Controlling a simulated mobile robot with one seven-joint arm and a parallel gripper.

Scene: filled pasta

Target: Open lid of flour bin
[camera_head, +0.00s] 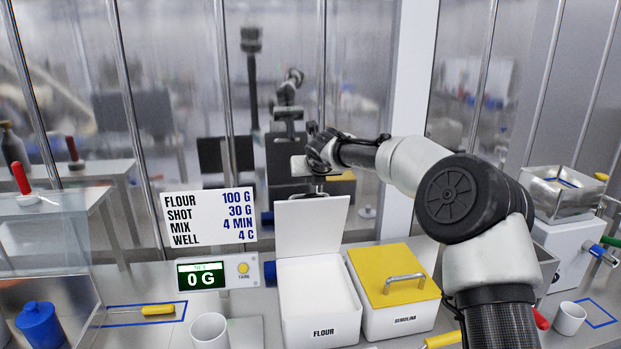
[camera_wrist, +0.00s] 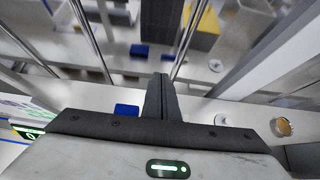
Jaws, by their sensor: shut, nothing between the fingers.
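The flour bin (camera_head: 322,328) is a white box labelled FLOUR on the counter, left of the semolina bin. Its white lid (camera_head: 312,226) stands upright at the bin's back edge, so the bin is open and its pale inside shows. My gripper (camera_head: 319,187) is above and just behind the lid's top edge in the head view; I cannot tell whether it touches the lid. Its fingers show pressed together and empty in the wrist view (camera_wrist: 161,90). The lid and bin do not clearly show in the wrist view.
The semolina bin (camera_head: 400,318) stands close on the right with its yellow lid (camera_head: 393,273) down. A scale display (camera_head: 202,276) reading 0 G and a white cup (camera_head: 209,331) are on the left. A glazed partition with metal posts (camera_head: 322,90) stands behind the counter.

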